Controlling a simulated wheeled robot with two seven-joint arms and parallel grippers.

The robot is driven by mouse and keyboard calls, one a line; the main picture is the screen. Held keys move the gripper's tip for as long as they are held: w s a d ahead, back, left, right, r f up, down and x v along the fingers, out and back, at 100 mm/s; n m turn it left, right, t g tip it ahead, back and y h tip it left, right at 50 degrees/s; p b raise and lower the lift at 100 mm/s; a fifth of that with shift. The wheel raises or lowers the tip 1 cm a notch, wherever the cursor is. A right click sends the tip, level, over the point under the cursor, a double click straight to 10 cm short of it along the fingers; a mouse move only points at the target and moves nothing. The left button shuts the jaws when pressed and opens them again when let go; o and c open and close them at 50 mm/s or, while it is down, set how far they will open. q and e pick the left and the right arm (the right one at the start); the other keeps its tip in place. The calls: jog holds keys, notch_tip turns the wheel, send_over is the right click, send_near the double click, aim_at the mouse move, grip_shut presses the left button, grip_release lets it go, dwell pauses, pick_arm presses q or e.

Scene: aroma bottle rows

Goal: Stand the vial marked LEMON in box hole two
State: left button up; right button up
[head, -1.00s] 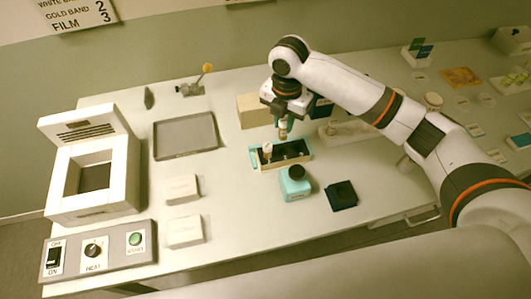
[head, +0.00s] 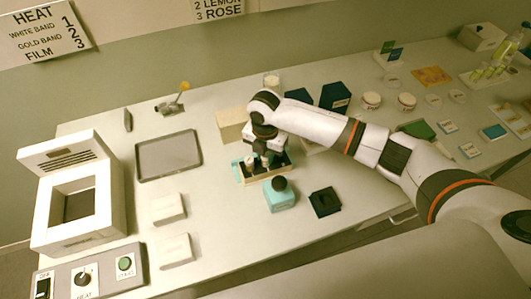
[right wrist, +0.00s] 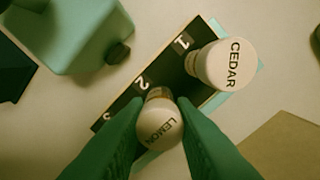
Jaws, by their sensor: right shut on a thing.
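The LEMON vial (right wrist: 162,127) has a pale round cap with its name on top. In the right wrist view it is between the green fingers of my right gripper (right wrist: 160,132), which is shut on it. It is over the box (right wrist: 118,107) beside the printed 2; its lower end is hidden, so I cannot tell how deep it sits. The CEDAR vial (right wrist: 225,64) stands in the box by the 1. In the head view my right gripper (head: 264,163) points down over the box (head: 266,177). My left gripper is not in view.
A grey tray (head: 168,156) lies to the left, with clear table between.

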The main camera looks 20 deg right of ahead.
jog(key=o, duration=0.9)
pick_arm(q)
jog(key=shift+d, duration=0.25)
pick_arm(e)
jog(key=shift+o, duration=0.4)
pick_arm(q)
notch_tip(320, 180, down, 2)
jog(key=shift+b, duration=0.95)
pick_arm(e)
notch_tip(320, 180, up, 12)
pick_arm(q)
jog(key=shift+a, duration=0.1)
